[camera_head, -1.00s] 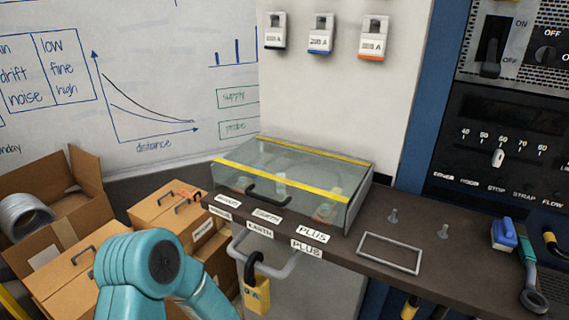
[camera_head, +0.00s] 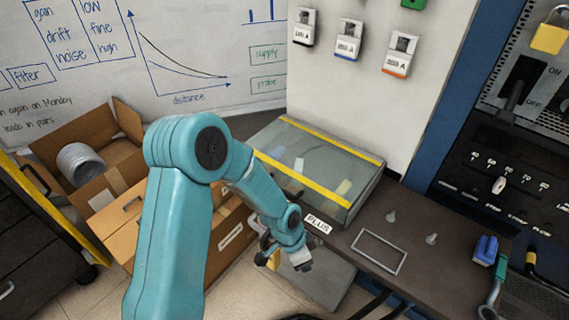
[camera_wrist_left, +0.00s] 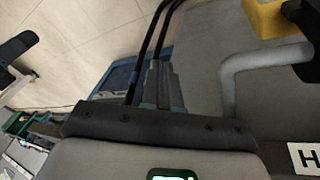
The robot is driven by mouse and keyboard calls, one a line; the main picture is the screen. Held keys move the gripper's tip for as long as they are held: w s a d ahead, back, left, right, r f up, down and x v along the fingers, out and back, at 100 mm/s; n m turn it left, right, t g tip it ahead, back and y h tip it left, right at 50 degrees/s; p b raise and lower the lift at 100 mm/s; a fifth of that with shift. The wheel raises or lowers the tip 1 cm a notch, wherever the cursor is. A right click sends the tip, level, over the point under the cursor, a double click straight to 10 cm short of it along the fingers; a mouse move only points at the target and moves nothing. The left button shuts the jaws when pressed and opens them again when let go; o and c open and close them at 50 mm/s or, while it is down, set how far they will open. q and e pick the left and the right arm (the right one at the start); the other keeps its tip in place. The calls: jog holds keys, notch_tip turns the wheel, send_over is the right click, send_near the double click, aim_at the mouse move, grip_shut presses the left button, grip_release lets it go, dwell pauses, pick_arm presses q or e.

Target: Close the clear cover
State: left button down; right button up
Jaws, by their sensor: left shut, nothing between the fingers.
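The clear cover (camera_head: 322,160), with yellow edge strips, lies flat on the glass-sided case on the dark bench. It looks down, with no gap that I can make out. My left arm crosses the case's front left corner and hides part of it, with the black cover handle. My left gripper (camera_head: 285,259) is below the bench's front edge, in front of the PLUS label, pointing down and apart from the cover. It is shut and empty. The left wrist view shows the grey bar (camera_wrist_left: 228,85) under the bench and the yellow padlock (camera_wrist_left: 275,16). My right gripper is out of view.
A wire frame (camera_head: 378,252), pegs and a blue block (camera_head: 486,250) are on the bench (camera_head: 340,243) to the right. Cardboard boxes (camera_head: 120,150) stand on the floor at left. Breaker-like units (camera_head: 348,40) hang on the wall behind.

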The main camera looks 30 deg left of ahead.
pick_arm(q)
jog(key=w+a+r+m+y+p, duration=0.15)
jog(key=a+r+m, duration=0.25)
jog(key=r, duration=0.6)
jog(key=w+a+r+m+y+p, duration=0.1)
jog(key=w+a+r+m+p, duration=0.3)
jog(key=r, duration=0.6)
jog(key=w+a+r+m+y+p, duration=0.1)
jog(key=w+a+r+m, duration=0.3)
jog(key=r, duration=0.6)
jog(key=p, duration=0.2)
send_over(279, 182)
jog(key=s+d, duration=0.2)
jog(key=s, duration=0.2)
jog(key=shift+n, duration=0.4)
jog(key=f, duration=1.4)
jog(key=shift+w+d, duration=0.15)
jog(key=shift+d, duration=0.05)
jog(key=shift+f, duration=0.1)
notch_tip(279, 182, down, 3)
jog(key=shift+r+b, duration=0.1)
jog(key=shift+b, duration=1.1)
jog(key=shift+s+d+r, duration=0.15)
jog(key=shift+s, duration=0.15)
